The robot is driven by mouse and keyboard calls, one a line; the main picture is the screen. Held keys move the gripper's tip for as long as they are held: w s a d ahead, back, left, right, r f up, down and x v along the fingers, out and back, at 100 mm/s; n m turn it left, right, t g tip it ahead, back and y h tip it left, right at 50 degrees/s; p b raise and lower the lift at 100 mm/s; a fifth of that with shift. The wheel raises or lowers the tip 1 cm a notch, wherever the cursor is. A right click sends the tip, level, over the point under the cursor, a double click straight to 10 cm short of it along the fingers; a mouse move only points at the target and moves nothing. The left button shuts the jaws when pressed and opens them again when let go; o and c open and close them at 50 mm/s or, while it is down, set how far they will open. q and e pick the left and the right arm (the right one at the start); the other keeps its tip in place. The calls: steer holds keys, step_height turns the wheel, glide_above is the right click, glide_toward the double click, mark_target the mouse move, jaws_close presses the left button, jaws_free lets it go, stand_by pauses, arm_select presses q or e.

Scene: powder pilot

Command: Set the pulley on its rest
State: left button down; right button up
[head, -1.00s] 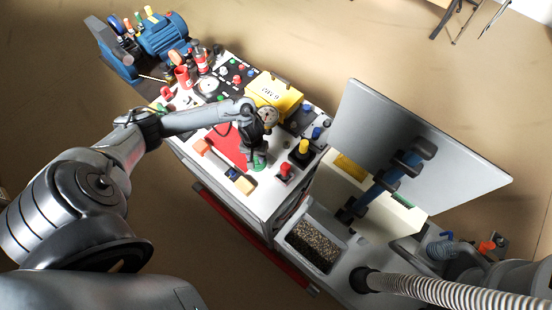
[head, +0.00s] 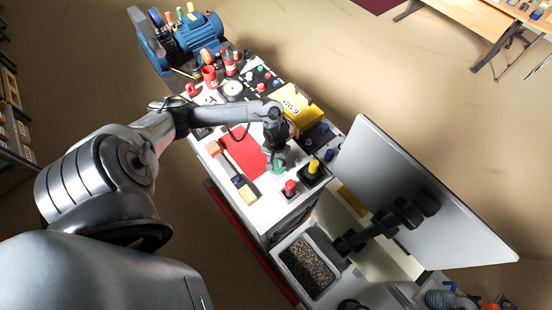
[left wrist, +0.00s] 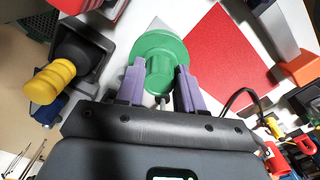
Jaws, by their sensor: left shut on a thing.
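The green pulley (left wrist: 160,58) is a round disc with a raised hub, seen close up in the left wrist view. My left gripper (left wrist: 160,78) is shut on it, one purple finger on each side of the hub. In the head view the pulley (head: 279,168) shows as a small green patch under my left gripper (head: 276,155), over the white bench top beside the red mat (head: 243,152). A pale pointed shape shows past the pulley's far edge in the wrist view. I cannot tell which piece is the rest, or whether the pulley touches anything. My right gripper is not in view.
A yellow-topped black control (head: 314,167) and a red knob (head: 290,187) stand close to the right. A yellow box (head: 296,106) lies behind. A grey panel (head: 450,225) and a gravel bin (head: 305,266) are right of the bench. The red mat's middle is bare.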

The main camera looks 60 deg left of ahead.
mark_target(276, 164)
arm_select(q)
steer(key=shift+s+d+r, duration=0.1)
steer(key=shift+r, duration=0.1)
steer(key=shift+f, duration=1.75)
steer(key=shift+p, duration=0.5)
steer(key=shift+f, duration=0.25)
stand_by(0.6)
